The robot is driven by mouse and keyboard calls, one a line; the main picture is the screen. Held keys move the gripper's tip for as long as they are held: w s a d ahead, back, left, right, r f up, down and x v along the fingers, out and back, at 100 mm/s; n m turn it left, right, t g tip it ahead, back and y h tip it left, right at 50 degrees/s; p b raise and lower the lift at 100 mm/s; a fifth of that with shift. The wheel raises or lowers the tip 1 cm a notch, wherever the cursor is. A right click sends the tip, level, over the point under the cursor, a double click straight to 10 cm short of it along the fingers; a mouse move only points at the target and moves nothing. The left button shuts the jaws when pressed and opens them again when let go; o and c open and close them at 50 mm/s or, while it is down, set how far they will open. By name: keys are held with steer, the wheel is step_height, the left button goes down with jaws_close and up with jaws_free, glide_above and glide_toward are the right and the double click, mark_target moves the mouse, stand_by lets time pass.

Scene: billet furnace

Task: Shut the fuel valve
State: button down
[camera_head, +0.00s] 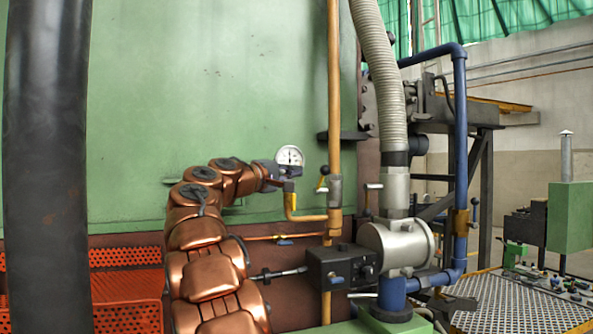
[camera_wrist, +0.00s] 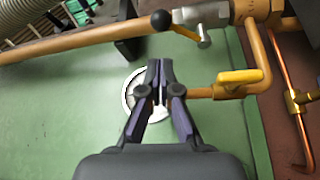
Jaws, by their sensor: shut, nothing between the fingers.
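The wrist view shows the black knob (camera_wrist: 160,20) and the valve's silver stem (camera_wrist: 203,14). A yellow handle (camera_wrist: 240,76) sits on the branch pipe below. No label tells which is the fuel valve. My gripper (camera_wrist: 160,66) is shut and empty, in front of a round white gauge (camera_wrist: 135,92). The knob is beyond its tips and apart from them. In the head view my gripper (camera_head: 284,170) is left of the lever.
The gauge (camera_head: 290,156) and its branch pipe (camera_head: 305,217) are close to my gripper. A ribbed grey hose (camera_head: 378,45) and a silver burner body (camera_head: 400,245) stand to the right. A green furnace wall (camera_head: 220,80) is behind. A blue pipe (camera_head: 460,130) is farther right.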

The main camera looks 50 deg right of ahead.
mark_target(321, 179)
steer(key=d+p, duration=0.3)
steer(key=d, duration=0.5)
steer(key=shift+s+d+r, duration=0.35)
steer(key=shift+s, duration=0.05)
steer(key=shift+f, duration=0.15)
steer(key=shift+s+a+m+b, duration=0.1)
steer(key=shift+m+b, duration=0.2)
steer(key=shift+b, duration=0.5)
